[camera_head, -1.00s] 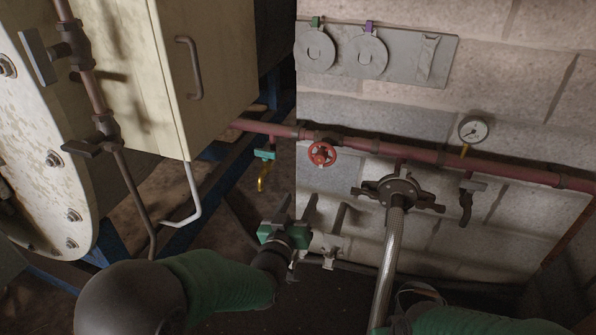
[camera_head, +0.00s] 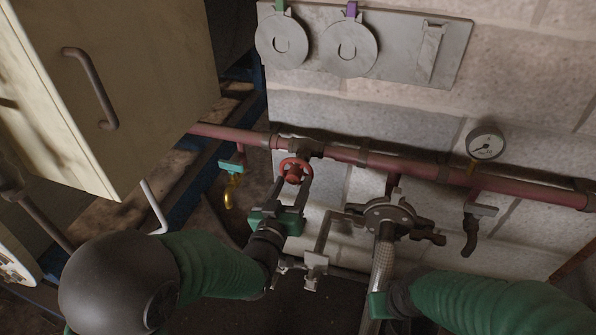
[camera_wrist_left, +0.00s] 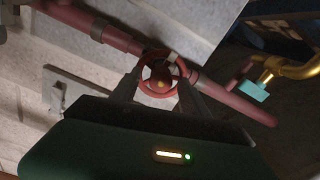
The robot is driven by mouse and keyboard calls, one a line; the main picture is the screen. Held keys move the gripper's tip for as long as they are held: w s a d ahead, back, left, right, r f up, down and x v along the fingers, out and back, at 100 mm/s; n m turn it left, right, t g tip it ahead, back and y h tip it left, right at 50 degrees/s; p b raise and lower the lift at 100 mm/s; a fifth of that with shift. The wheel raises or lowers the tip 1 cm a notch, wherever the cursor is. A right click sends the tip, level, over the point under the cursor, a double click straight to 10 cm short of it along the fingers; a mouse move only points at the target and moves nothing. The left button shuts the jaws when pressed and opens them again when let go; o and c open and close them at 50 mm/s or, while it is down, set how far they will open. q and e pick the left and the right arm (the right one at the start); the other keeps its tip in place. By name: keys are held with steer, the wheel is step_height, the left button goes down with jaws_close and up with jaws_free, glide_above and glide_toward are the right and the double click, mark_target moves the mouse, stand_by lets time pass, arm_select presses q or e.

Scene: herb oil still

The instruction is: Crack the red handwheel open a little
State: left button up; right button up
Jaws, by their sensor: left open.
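The red handwheel (camera_head: 294,170) sits on a valve on the red pipe along the block wall. It also shows in the left wrist view (camera_wrist_left: 159,78), between the far ends of the fingers. My left gripper (camera_head: 291,186) is open, with its two fingers pointing up at the wheel, one on each side of its lower part. I cannot tell whether the fingers touch the rim. My right arm comes in from the lower right; its gripper (camera_head: 385,300) is by the braided hose, and its fingers are not clear.
The red pipe (camera_head: 400,168) carries a pressure gauge (camera_head: 484,143) at right. A dark coupling (camera_head: 390,217) with a braided hose is right of the wheel. A brass tap with a teal handle (camera_head: 232,164) hangs at left. A cream cabinet (camera_head: 150,90) stands at left.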

arm_select(q)
steer(key=shift+a+r, duration=0.1)
steer(key=shift+a, duration=0.15)
steer(key=shift+c, duration=1)
steer(key=shift+d, duration=0.15)
jaws_close()
steer(key=shift+n, duration=0.3)
steer(key=n, duration=0.9)
steer(key=shift+n, duration=0.3)
